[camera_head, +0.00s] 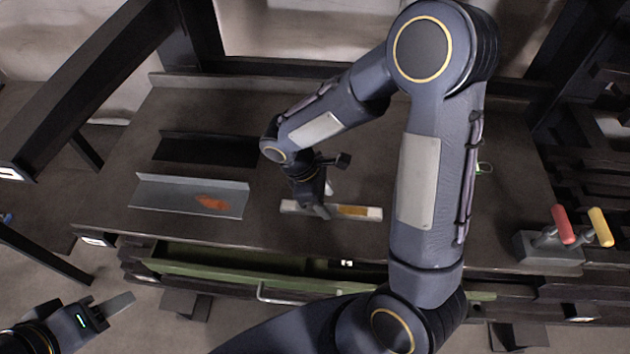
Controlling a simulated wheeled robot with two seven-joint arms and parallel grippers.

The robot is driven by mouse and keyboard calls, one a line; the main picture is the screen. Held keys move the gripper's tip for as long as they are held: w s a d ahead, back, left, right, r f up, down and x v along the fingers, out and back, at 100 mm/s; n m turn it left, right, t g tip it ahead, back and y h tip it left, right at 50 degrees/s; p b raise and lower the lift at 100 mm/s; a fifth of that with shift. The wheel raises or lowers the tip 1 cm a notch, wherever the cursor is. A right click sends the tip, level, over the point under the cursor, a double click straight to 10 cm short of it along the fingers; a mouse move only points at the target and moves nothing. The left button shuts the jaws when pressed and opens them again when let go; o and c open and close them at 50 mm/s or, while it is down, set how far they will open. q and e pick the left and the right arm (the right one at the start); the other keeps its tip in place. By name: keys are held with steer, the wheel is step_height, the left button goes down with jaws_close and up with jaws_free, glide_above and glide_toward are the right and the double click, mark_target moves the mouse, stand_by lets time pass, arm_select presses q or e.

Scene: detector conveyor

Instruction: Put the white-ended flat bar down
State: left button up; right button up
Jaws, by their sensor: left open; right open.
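The white-ended flat bar (373,213) lies on the dark workbench, roughly parallel to its front edge, with an orange-brown section right of its middle. My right gripper (322,208) points down at the left-middle part of the bar and is open. Its fingers hide a short stretch of the bar, and I cannot tell whether they touch it. My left gripper (118,306) is open and empty at the lower left, off the front of the bench.
A grey metal angle piece (160,194) with an orange patch lies on the bench at left, with a black angle piece (205,149) behind it. A green drawer (220,267) is partly open at the front. A block with red and yellow handles (548,249) stands at right.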

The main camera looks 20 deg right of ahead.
steer(key=v, duration=0.9)
steer(key=s+d+r+m+t+y, duration=0.1)
steer(key=s+r+m+t+y, duration=0.2)
steer(key=s+m, duration=0.3)
steer(key=s+d+r+m+t+y, duration=0.2)
steer(key=s+r+m+t+y, duration=0.1)
steer(key=s+m, duration=0.4)
steer(key=shift+s+r+m+t+y, duration=0.35)
steer(key=shift+s+t+y, duration=0.2)
steer(key=shift+t+y, duration=0.4)
